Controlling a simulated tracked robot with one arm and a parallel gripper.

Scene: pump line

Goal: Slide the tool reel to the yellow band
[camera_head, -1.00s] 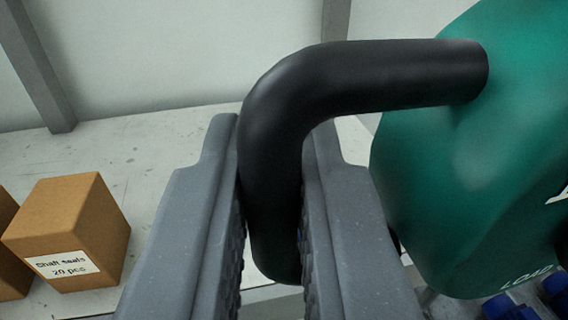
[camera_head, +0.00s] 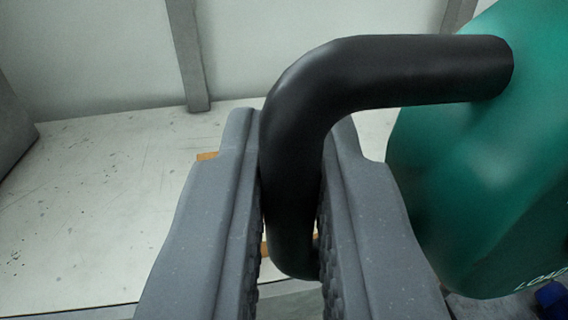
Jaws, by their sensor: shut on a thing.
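The tool reel (camera_head: 455,190) is a green body at the right of the view, cut off by the frame edge. Its thick black bent handle (camera_head: 400,72) reaches left and turns down between my fingers. My gripper (camera_head: 292,135) is shut on the handle, one grey ridged finger on each side of it. White lettering shows in part low on the green body. I see no yellow band in this view.
A pale, speckled shelf surface (camera_head: 90,215) lies clear to the left. A grey block (camera_head: 12,125) stands at the far left edge. A grey post (camera_head: 187,55) rises at the back wall.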

